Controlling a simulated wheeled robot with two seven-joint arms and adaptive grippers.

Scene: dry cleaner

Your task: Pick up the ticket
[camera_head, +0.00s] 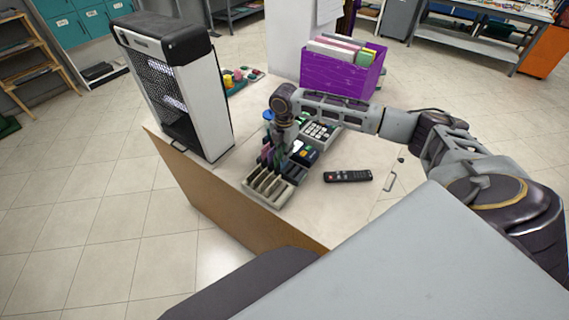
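My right arm reaches in from the right over the counter (225,185). My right gripper (275,152) points down at the back end of a beige slotted holder (268,187). Small dark, green and purple upright pieces show around its fingers; I cannot tell whether one is the ticket. The fingers blend with these pieces, so I cannot tell if they are open or shut, or touch anything. My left gripper is not in view.
A tall white and black appliance (205,95) stands left of the gripper. A purple box (335,75) with folders stands behind the arm. The counter's front right is mostly clear.

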